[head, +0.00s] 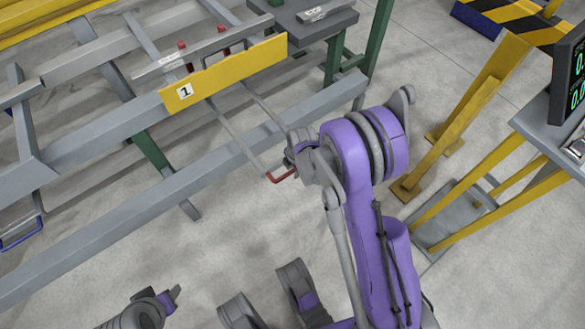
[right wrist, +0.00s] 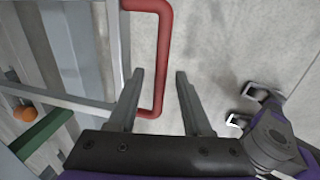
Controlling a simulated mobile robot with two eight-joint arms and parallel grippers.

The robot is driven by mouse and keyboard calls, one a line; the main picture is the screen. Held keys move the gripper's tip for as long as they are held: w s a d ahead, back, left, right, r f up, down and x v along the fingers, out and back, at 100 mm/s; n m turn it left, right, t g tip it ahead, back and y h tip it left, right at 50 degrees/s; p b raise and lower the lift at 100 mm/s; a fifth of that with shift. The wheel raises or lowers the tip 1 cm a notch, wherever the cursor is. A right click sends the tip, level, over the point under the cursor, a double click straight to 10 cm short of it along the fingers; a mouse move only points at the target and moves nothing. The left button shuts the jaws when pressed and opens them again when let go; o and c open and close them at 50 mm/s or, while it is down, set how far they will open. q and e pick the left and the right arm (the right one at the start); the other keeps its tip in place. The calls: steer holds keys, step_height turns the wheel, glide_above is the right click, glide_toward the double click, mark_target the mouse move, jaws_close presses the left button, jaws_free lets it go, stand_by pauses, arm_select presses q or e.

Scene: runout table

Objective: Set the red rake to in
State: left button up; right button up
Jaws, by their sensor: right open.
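The red rake's handle (head: 282,176) is a red U-shaped grip at the end of two long grey rods (head: 228,128). The rods run out from under the yellow plate marked 1 (head: 222,75), past the grey front rail. In the right wrist view the red handle (right wrist: 163,50) lies across the gap between my fingers, its lower end partly behind the left finger. My right gripper (right wrist: 160,75) is open at the handle; contact cannot be told. In the head view my right gripper (head: 290,162) is partly hidden by its wrist. My left gripper (head: 172,296) is low at the left, away from the rake.
A blue handle (head: 22,236) shows at the left edge. Grey rails (head: 100,190) of the runout table cross the left side. A yellow post (head: 455,130) and a stand with a digital display (head: 578,75) are at the right. The floor in front is open.

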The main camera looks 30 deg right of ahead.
steer(key=shift+c, duration=0.2)
jaws_close()
stand_by(1.1)
